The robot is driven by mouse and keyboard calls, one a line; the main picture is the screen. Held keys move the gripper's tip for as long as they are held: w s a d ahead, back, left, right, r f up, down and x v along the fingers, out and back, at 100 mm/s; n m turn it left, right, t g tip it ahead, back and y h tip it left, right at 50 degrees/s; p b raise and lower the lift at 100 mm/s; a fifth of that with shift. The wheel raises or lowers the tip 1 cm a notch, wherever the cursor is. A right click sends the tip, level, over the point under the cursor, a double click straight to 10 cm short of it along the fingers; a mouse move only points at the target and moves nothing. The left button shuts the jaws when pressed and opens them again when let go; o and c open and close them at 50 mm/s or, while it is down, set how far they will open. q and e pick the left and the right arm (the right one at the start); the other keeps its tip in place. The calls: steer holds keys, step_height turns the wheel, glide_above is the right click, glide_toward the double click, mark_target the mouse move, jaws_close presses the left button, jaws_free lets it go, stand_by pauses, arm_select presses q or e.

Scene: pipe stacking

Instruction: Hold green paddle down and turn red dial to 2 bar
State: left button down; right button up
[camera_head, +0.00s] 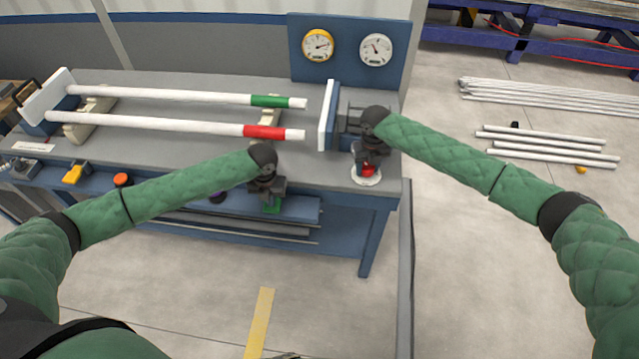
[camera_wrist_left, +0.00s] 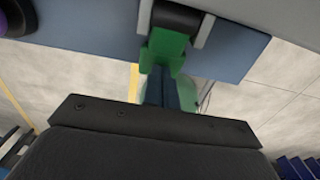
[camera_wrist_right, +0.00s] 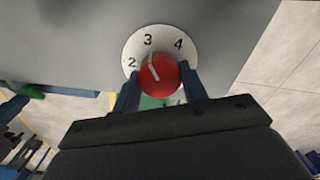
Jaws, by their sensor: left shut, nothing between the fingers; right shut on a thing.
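The green paddle (camera_head: 271,208) sticks out from the bench's front edge. It also shows in the left wrist view (camera_wrist_left: 165,50), hinged on a dark roller. My left gripper (camera_head: 270,196) is shut and empty right at the paddle, fingertips against or just over its end; exact contact is hard to tell. The red dial (camera_wrist_right: 160,75) sits on a white round plate numbered 2, 3, 4 in view (camera_wrist_right: 133,48). Its white mark points roughly toward 3. My right gripper (camera_wrist_right: 160,88) is shut on the dial, one finger at each side. In the head view the dial (camera_head: 367,170) is partly hidden by it.
Two gauges, yellow-rimmed (camera_head: 317,45) and white (camera_head: 376,49), hang on a blue panel (camera_head: 347,75). Two white pipes with green (camera_head: 270,101) and red (camera_head: 264,132) bands lie on the bench. An orange button (camera_head: 122,180) sits on the bench front. Loose pipes (camera_head: 550,95) lie on the floor.

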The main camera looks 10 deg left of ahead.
arm_select(q)
steer(key=shift+s+f, duration=0.15)
steer(key=shift+f, duration=0.15)
arm_select(e)
steer(key=shift+w+r+n, duration=0.15)
steer(key=shift+n, duration=0.25)
steer(key=n, duration=0.3)
steer(key=shift+a, duration=0.1)
arm_select(q)
steer(key=shift+r, duration=0.15)
arm_select(e)
steer(key=shift+c, duration=0.2)
arm_select(q)
steer(key=shift+w+r, duration=0.2)
steer(key=shift+r, duration=1.85)
arm_select(e)
steer(key=o, duration=0.9)
steer(key=shift+f, duration=0.2)
steer(key=shift+r, duration=0.1)
